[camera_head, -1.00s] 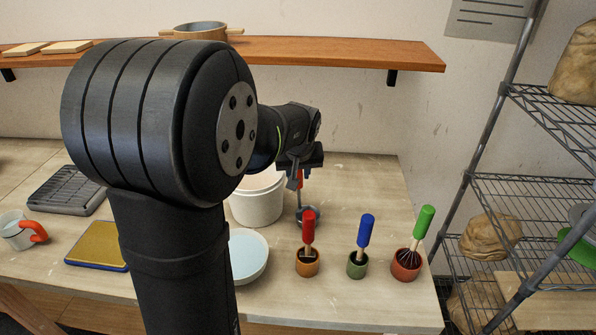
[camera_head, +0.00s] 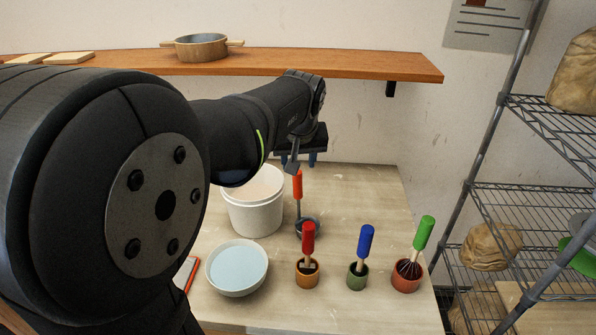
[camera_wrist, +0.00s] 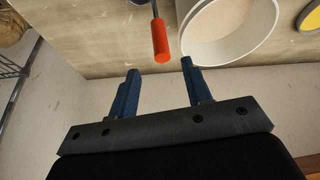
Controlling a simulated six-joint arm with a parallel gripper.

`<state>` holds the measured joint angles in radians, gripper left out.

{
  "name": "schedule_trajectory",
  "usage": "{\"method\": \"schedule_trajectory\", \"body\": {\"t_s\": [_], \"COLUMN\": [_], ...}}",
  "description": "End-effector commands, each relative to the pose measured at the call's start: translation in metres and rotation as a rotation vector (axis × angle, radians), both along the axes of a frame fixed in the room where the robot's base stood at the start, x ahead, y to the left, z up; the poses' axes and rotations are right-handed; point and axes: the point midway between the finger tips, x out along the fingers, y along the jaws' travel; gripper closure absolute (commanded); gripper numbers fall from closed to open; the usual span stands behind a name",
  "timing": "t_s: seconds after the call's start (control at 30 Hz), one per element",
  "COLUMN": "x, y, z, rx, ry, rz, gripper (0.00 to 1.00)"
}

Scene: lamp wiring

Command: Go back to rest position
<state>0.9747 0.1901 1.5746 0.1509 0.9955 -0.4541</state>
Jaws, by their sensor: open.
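My gripper (camera_head: 298,160) is raised above the back of the table, beneath the shelf. In the wrist view its two blue fingers (camera_wrist: 158,75) are apart with nothing between them. An orange-handled tool (camera_head: 298,186) stands upright in a small dark blue cup (camera_head: 307,228) just below my gripper. Its orange handle (camera_wrist: 160,40) shows beyond the fingertips in the wrist view, apart from them. My arm hides the left part of the table.
A white bucket (camera_head: 254,216) and a pale blue bowl (camera_head: 238,268) stand left of the cup. Red (camera_head: 308,238), blue (camera_head: 366,241) and green (camera_head: 424,233) handled tools stand in pots in front. A wooden shelf (camera_head: 350,67) crosses above; a wire rack (camera_head: 540,195) is at right.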

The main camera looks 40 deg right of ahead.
Motion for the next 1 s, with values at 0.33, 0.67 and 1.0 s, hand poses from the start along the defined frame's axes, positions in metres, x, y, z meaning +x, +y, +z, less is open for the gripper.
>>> {"method": "schedule_trajectory", "body": {"t_s": [0.33,0.67,1.0], "x": [-0.005,-0.002,0.017], "y": [0.004,0.002,-0.012], "z": [0.015,0.006,-0.05], "rx": [0.001,0.002,0.004], "ry": [0.001,0.002,0.003], "rz": [0.0,0.0,0.001], "gripper": [0.55,0.55,0.55]}}
